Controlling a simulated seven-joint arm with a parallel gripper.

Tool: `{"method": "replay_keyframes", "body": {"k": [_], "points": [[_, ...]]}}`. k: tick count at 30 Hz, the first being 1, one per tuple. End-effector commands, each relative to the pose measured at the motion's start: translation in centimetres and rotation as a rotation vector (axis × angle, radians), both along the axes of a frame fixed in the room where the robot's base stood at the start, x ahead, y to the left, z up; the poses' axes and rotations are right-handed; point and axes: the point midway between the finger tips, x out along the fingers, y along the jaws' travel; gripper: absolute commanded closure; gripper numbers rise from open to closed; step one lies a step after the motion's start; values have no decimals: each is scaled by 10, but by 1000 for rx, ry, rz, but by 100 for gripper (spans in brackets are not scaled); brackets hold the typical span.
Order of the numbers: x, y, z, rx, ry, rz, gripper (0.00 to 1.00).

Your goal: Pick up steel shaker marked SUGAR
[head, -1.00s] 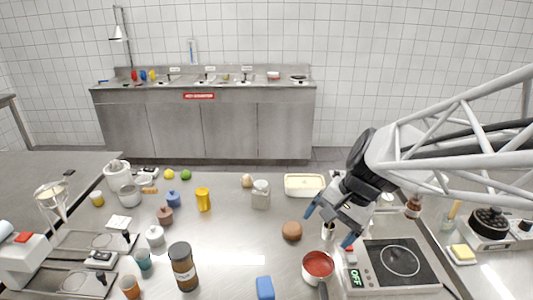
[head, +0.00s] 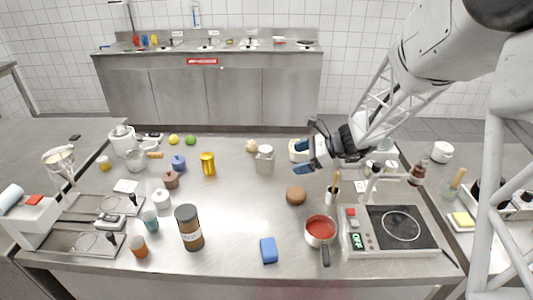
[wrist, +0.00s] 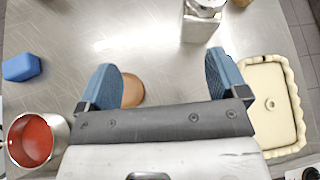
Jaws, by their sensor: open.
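No SUGAR marking is readable in either view. A pale, squarish jar with a grey top (head: 265,161) stands upright on the steel table, left of my gripper; its near side shows at the top of the wrist view (wrist: 201,22). I cannot tell whether it is the shaker. Small pale-topped containers (head: 389,167) stand right of my gripper, partly hidden by my arm, their markings unreadable. My gripper (head: 302,156) is open and empty above the table, fingers pointing left in the head view. In the wrist view its blue fingers (wrist: 162,72) are wide apart.
A brown round bun (head: 296,196) lies below my gripper. A cream dish (wrist: 270,95) is beside the right finger. A red-filled pot (head: 320,229), a blue block (head: 268,250) and a hotplate (head: 400,228) are nearer the front.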

Motion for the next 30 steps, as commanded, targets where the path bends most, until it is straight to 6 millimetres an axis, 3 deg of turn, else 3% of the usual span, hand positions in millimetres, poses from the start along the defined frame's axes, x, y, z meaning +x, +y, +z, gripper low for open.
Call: {"method": "replay_keyframes", "body": {"k": [3,9,23,30], "points": [[25,-2,-18,66,60,-74,8],[47,-4,-34,135,117,-146,8],[52,-4,-37,150,128,-163,8],[55,8,-42,149,129,-161,8]]}}
